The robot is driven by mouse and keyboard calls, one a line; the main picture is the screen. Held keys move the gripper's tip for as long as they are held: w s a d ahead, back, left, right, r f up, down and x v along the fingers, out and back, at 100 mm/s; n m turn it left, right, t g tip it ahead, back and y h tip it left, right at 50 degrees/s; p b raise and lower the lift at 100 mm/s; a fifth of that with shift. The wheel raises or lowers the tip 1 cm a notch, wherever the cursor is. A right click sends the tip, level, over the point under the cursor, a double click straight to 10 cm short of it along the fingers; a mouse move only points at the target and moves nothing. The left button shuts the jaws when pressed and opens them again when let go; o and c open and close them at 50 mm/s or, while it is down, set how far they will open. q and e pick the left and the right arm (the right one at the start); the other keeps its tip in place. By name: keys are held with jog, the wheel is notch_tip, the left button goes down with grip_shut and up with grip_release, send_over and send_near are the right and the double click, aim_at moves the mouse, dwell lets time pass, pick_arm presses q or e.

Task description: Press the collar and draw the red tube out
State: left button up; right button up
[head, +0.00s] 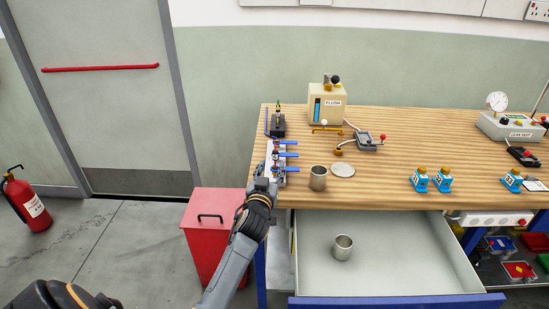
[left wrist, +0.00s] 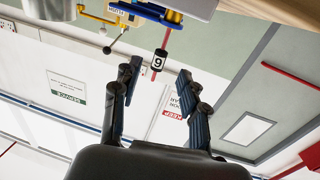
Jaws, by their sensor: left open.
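In the left wrist view, a short dark red tube (left wrist: 166,38) carries a white tag marked 9 (left wrist: 158,60). At its upper end in the picture is an orange-yellow collar (left wrist: 173,17) on a blue fitting (left wrist: 148,11). My left gripper (left wrist: 158,75) is open, with one finger on each side of the tag and visible gaps between. In the head view, my left gripper (head: 268,170) is at the left end of the bench, by the blue fittings (head: 288,155). It hides part of them, and I cannot make out the red tube there. My right gripper is not in view.
The wooden bench (head: 390,180) holds a metal cup (head: 318,178), a beige flush unit (head: 327,104) and several blue valves. Below, an open drawer (head: 400,260) holds another cup (head: 342,247). A red bin (head: 212,235) stands left of the bench, beside my arm.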

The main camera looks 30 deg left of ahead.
aim_at(275, 158)
pick_arm(q)
jog(key=x, duration=0.6)
jog(key=shift+w+a, duration=0.15)
jog(key=shift+w, duration=0.2)
jog(key=shift+c, duration=0.5)
grip_shut()
jog(key=shift+o, duration=0.4)
grip_release()
jog(key=v, duration=1.2)
